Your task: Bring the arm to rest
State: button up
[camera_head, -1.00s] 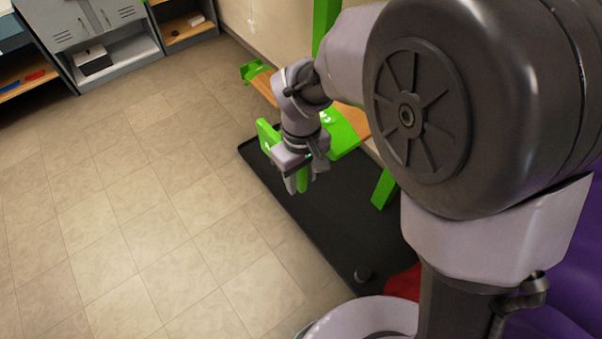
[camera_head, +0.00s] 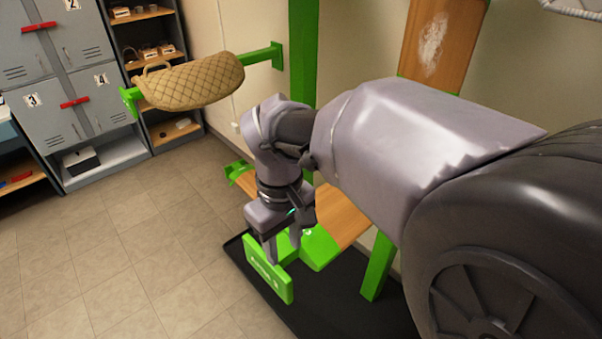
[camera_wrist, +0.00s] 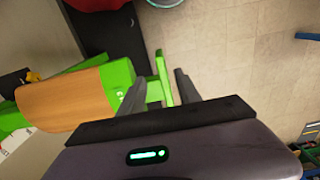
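My gripper (camera_head: 281,248) points down beside a green end plate (camera_head: 266,270) of a low green stand with a wooden board (camera_head: 340,216). The gripper also shows in the wrist view (camera_wrist: 160,76), its two dark fingers apart with nothing held. A narrow green bar (camera_wrist: 163,78) of the stand appears between or beyond the fingers; I cannot tell its depth. My arm reaches in from the right and hides part of the stand.
Grey lockers (camera_head: 66,62) and shelves stand at the left. A black mat (camera_head: 345,310) lies under the stand. The tiled floor (camera_head: 150,235) at left is clear.

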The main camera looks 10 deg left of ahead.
jog(key=s+d+f+m+t+y+b, duration=0.1)
jog(key=s+d+f+m+t+b, duration=0.1)
jog(key=s+d+m+b, duration=0.3)
jog(key=s+d+f+m+t+y+b, duration=0.1)
jog(key=s+d+f+m+t+b, duration=0.2)
jog(key=s+d+m+b, duration=0.3)
jog(key=d+m, duration=0.3)
jog(key=d, duration=0.4)
jog(key=shift+s+d+f+t, duration=0.2)
jog(key=shift+d+f+t, duration=0.1)
jog(key=shift+t, duration=0.1)
jog(key=shift+o, duration=0.4)
jog(key=shift+a, duration=0.1)
dwell(0.5)
